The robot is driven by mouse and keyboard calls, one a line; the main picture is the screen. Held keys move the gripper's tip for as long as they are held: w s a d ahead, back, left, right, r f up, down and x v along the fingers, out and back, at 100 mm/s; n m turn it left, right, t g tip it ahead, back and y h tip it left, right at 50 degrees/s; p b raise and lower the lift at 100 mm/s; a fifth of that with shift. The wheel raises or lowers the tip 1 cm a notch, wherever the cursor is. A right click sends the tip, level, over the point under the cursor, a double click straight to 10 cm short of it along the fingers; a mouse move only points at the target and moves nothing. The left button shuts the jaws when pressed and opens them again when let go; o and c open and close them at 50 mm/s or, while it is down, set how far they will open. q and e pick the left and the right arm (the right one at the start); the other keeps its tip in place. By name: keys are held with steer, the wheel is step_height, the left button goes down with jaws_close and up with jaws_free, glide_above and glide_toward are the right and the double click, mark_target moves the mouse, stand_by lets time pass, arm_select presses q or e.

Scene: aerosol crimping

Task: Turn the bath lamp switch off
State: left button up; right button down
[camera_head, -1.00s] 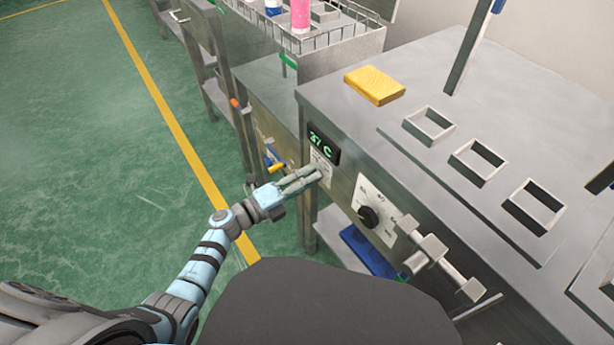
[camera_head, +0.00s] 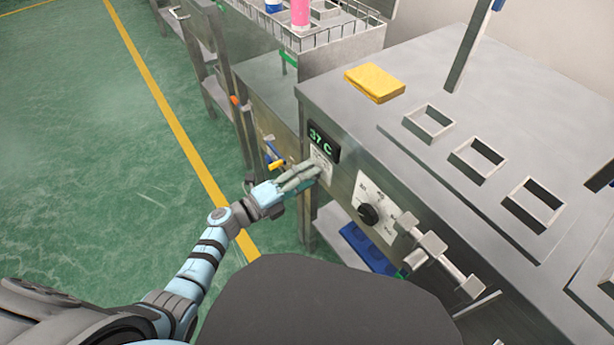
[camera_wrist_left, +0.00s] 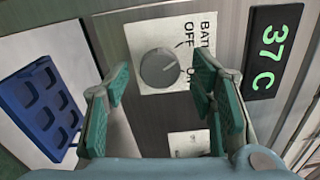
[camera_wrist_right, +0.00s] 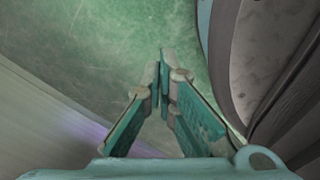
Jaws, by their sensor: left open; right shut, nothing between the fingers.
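The bath lamp switch is a round grey knob (camera_wrist_left: 160,68) on a white plate (camera_wrist_left: 141,38) in the left wrist view. The plate reads "BAT…" and "OFF"; another label beside the knob is partly hidden by a finger. My left gripper (camera_wrist_left: 162,76) is open, one finger on each side of the knob; I cannot tell whether they touch it. In the head view the left gripper (camera_head: 316,172) is at the small plate (camera_head: 321,157) below the green "37 C" display (camera_head: 323,142), hiding the knob. My right gripper (camera_wrist_right: 163,68) is shut and empty in the right wrist view.
A second plate with a black knob (camera_head: 369,214) and a metal valve (camera_head: 432,248) are to the right on the bench front. A blue tray (camera_head: 366,248) lies below. A yellow block (camera_head: 374,83) lies on the bench top. Green floor is open at left.

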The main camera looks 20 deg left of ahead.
arm_select(q)
steer(key=v, duration=1.1)
steer(key=shift+s+a, duration=0.15)
steer(key=shift+s, duration=0.15)
